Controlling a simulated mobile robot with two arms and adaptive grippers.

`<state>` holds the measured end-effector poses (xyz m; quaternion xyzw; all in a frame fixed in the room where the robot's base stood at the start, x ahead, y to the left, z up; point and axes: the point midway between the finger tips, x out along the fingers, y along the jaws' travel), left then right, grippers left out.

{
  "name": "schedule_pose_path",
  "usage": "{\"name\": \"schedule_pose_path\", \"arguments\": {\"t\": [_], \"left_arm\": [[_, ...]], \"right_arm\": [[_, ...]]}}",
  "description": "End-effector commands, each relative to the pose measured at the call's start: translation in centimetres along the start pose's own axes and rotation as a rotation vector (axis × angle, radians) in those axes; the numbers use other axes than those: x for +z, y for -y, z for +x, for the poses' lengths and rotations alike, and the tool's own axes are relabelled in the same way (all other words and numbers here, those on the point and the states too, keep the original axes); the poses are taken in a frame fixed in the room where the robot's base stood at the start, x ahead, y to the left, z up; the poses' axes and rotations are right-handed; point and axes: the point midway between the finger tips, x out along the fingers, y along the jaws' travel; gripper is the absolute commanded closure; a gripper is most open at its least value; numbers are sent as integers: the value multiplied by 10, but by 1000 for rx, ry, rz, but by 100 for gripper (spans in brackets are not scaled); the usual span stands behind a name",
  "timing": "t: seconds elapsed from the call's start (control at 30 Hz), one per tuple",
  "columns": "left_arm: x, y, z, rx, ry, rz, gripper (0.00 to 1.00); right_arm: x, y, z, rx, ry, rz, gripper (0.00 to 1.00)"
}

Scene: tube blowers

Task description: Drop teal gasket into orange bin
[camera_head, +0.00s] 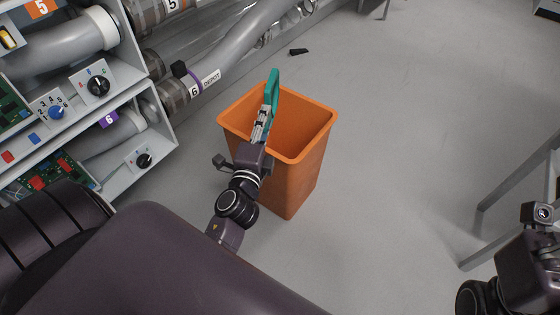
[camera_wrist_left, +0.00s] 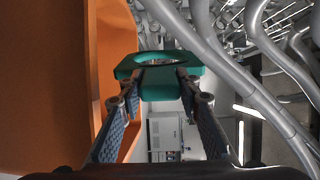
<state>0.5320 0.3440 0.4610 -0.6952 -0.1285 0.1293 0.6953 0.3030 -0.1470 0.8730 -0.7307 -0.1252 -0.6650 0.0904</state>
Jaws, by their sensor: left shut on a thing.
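The teal gasket (camera_head: 273,88) is a flat piece held in my left gripper (camera_head: 264,115), above the left part of the opening of the orange bin (camera_head: 307,160). In the left wrist view the gasket (camera_wrist_left: 160,82) sits between the two fingertips (camera_wrist_left: 158,84) and shows a round hole. The bin wall (camera_wrist_left: 45,80) fills the left of that view. The bin stands upright on the floor, and the part of its inside that shows is empty. My right arm shows at the lower right of the head view; its fingers are out of frame.
A rack with panels, knobs and circuit boards (camera_head: 60,110) stands at the left. Grey pipes (camera_head: 235,45) run behind the bin. A small black piece (camera_head: 298,51) lies on the floor. A grey metal frame (camera_head: 515,180) stands at the right. The floor between is clear.

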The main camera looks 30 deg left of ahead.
Motion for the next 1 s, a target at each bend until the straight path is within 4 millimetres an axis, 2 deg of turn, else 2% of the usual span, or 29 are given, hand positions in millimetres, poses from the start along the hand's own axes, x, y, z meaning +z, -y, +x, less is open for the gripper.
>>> {"name": "schedule_pose_path", "arguments": {"t": [0.03, 0.2, 0.57, 0.77, 0.8, 1.0], "left_arm": [[0, 1, 0, -1, 0, 0, 67], [0, 1, 0, -1, 0, 0, 48], [0, 5, 0, -3, -1, 1, 48], [-1, 29, 0, -4, -5, 5, 48], [0, 40, 1, -9, -3, 3, 48], [-1, 77, 0, -6, -4, 1, 48]], "right_arm": [[0, 0, 0, 0, 0, 0, 100], [0, 0, 0, 0, 1, 0, 100], [0, 0, 0, 0, -1, 0, 100], [0, 0, 0, 0, 0, 0, 100], [0, 0, 0, 0, 0, 0, 100], [0, 0, 0, 0, 0, 0, 100]]}}
